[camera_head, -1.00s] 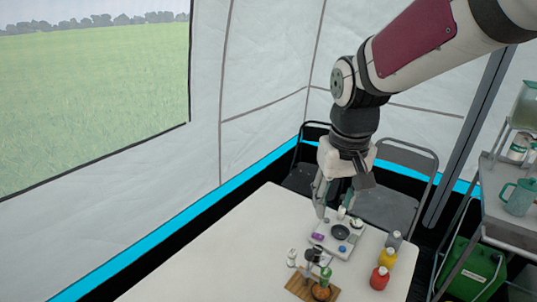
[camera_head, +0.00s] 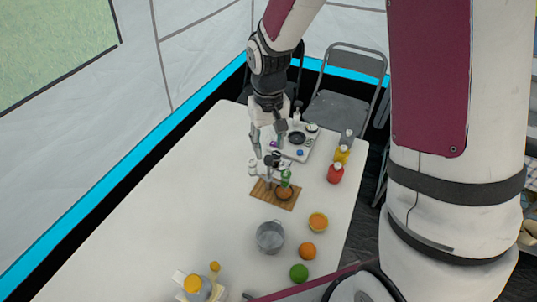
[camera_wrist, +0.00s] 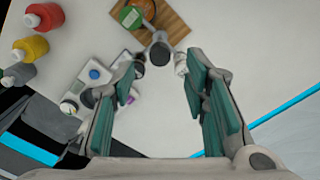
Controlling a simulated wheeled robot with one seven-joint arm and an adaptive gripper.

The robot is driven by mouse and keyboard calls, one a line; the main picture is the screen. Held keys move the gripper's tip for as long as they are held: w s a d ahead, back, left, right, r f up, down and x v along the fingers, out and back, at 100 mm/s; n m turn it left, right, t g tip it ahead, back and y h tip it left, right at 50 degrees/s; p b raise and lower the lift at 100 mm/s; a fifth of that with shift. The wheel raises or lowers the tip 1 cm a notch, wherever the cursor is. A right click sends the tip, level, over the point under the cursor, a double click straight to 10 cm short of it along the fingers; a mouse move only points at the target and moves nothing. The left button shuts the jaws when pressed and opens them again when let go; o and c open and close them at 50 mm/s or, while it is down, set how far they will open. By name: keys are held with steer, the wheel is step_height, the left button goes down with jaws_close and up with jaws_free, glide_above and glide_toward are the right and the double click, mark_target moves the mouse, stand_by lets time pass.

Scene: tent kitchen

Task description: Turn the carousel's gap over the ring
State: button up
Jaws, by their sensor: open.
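A pale flat unit (camera_head: 311,153) with a dark round disc (camera_head: 297,138) and small coloured pieces stands at the table's far end; it appears to be the carousel. I cannot make out its gap or a ring. In the wrist view its pale top (camera_wrist: 108,68) shows a blue piece (camera_wrist: 94,74), partly hidden by a finger. My gripper (camera_head: 266,149) is open and empty, beside the unit on its left, above the table near the wooden board (camera_head: 262,194). In the wrist view the fingers (camera_wrist: 166,85) are wide apart, with a dark-ended object (camera_wrist: 159,53) just beyond them.
The board holds a green-topped item (camera_head: 286,177) and a brown round item (camera_head: 284,193). Red (camera_head: 335,173) and yellow (camera_head: 341,154) bottles stand at the right edge. A metal pot (camera_head: 270,236), orange fruit (camera_head: 307,251) and green fruit (camera_head: 299,273) are nearer. The table's left side is clear.

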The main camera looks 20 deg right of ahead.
mark_target(268, 158)
steer(key=shift+f, duration=2.5)
jaws_close()
